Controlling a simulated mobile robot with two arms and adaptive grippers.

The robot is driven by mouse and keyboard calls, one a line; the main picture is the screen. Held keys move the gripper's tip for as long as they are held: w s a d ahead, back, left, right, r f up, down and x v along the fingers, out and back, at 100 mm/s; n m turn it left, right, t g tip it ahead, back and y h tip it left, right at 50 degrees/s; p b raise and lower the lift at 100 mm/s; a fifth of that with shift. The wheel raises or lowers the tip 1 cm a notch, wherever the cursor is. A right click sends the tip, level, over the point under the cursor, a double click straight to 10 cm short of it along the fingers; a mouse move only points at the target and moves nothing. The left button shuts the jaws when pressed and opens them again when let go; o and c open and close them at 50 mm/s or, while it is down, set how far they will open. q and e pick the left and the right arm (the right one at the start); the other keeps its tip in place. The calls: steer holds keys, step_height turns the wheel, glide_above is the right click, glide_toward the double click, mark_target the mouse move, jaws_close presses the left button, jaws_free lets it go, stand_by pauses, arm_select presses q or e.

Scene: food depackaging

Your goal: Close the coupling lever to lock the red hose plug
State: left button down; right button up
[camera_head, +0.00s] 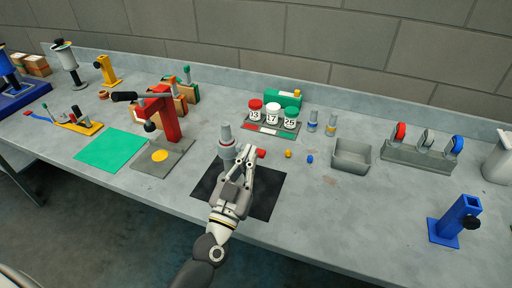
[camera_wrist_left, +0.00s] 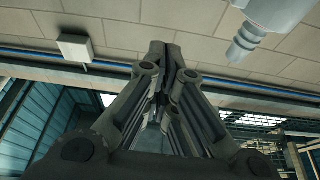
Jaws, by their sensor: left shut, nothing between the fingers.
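A grey upright coupling (camera_head: 226,146) stands on the black mat (camera_head: 266,203) at the middle of the bench. The red hose plug (camera_head: 261,153) shows at its right side, just beyond my left gripper. My left gripper (camera_head: 246,150) reaches over the mat beside the coupling, with its fingers shut and empty. In the left wrist view the fingertips (camera_wrist_left: 161,50) are together. A pale grey cylindrical part (camera_wrist_left: 265,22) hangs into that view at the upper right, apart from the fingers. The coupling lever cannot be made out; my gripper covers part of the fitting. My right gripper is not in view.
A red press (camera_head: 171,122) on a grey base stands left of the mat, near a green mat (camera_head: 108,149). Numbered jars (camera_head: 271,115) stand behind. A grey tray (camera_head: 351,155) and a blue stand (camera_head: 457,220) are to the right. The bench between them is clear.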

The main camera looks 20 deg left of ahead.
arm_select(q)
steer(key=shift+w+f+p, duration=0.15)
steer(key=shift+w+f, duration=0.25)
steer(key=shift+w, duration=0.4)
steer(key=shift+w+f+p, duration=0.15)
steer(key=shift+w+f, duration=0.25)
steer(key=shift+w, duration=0.4)
steer(key=shift+w+f+p, duration=0.15)
steer(key=shift+w+f, duration=0.25)
steer(key=shift+w, duration=0.4)
steer(key=shift+w, duration=0.1)
